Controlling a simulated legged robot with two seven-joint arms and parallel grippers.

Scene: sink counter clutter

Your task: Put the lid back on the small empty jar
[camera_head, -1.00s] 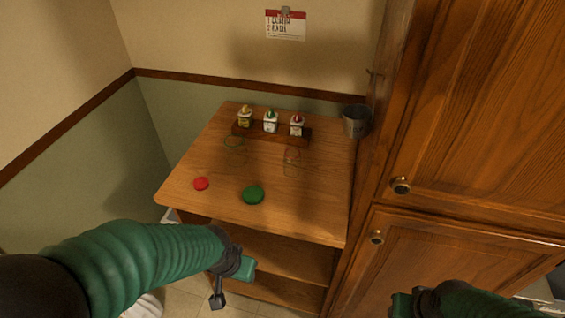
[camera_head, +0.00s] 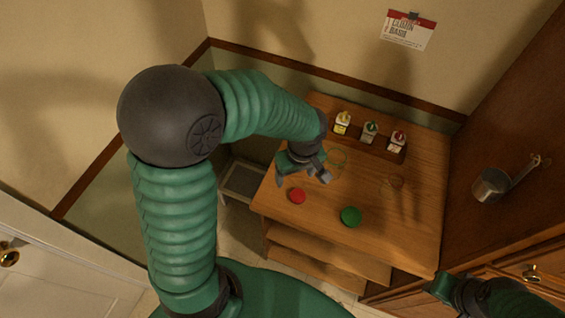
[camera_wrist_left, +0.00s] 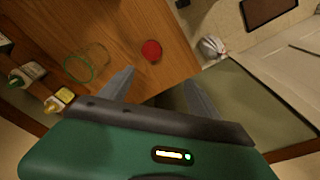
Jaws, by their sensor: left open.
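A small red lid (camera_head: 297,196) lies flat near the left front of the wooden table; it also shows in the left wrist view (camera_wrist_left: 151,51). A larger green lid (camera_head: 350,216) lies to its right. A clear jar with a greenish rim (camera_head: 338,158) stands behind the red lid, and another with a reddish rim (camera_head: 397,182) stands further right. Both look empty. My left gripper (camera_head: 304,179) is open and empty, above the table just behind the red lid, apart from it. My right gripper (camera_head: 441,289) is at the lower right; its fingers are unclear.
Several small bottles (camera_head: 370,131) stand in a wooden rack (camera_head: 381,149) at the table's back. A metal cup (camera_head: 490,185) hangs on the cabinet side at right. A pale bin (camera_head: 243,182) stands left of the table. The table's front right is clear.

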